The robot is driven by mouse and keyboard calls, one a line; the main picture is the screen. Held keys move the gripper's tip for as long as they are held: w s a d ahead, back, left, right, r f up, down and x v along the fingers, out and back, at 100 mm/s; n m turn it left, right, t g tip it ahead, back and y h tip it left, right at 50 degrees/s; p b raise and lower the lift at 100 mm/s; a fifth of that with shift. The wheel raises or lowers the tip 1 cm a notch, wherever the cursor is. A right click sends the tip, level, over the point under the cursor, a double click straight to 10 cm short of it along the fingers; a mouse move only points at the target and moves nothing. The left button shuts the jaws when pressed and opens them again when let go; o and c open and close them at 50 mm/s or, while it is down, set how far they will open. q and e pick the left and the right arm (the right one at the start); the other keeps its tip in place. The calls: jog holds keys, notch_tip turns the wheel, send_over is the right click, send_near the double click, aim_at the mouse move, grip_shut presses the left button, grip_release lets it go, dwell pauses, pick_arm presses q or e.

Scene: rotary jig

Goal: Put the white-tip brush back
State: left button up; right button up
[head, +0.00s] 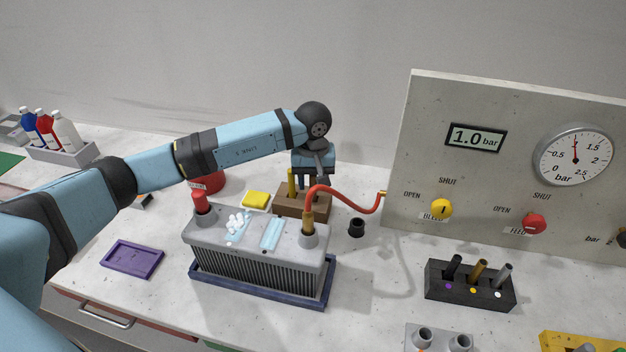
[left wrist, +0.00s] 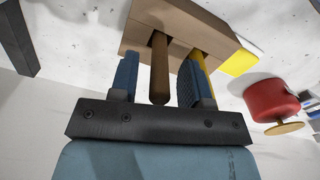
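My left gripper (head: 318,178) is over the brown wooden block (head: 303,205), which stands behind the grey finned unit. In the left wrist view the gripper (left wrist: 160,82) is open, with a brown wooden handle (left wrist: 159,68) upright from the block between its fingers. A gap shows on both sides of the handle. A yellow handle (head: 291,183) also stands in the block; in the left wrist view it is partly behind one finger. No white tip shows on either handle, so I cannot tell which is the white-tip brush. My right gripper is not in view.
The finned unit (head: 225,262) sits in a blue tray with a red hose (head: 350,199) to the panel (head: 430,120). A yellow sponge (head: 256,199) and red pot (head: 208,183) stand nearby. A black holder (head: 437,287) is at right, a purple tray (head: 133,259) at left.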

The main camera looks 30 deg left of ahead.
pick_arm(q)
notch_tip(320, 180, up, 12)
jog(key=shift+r+b, duration=0.2)
jog(key=shift+b, duration=0.1)
dwell(0.7)
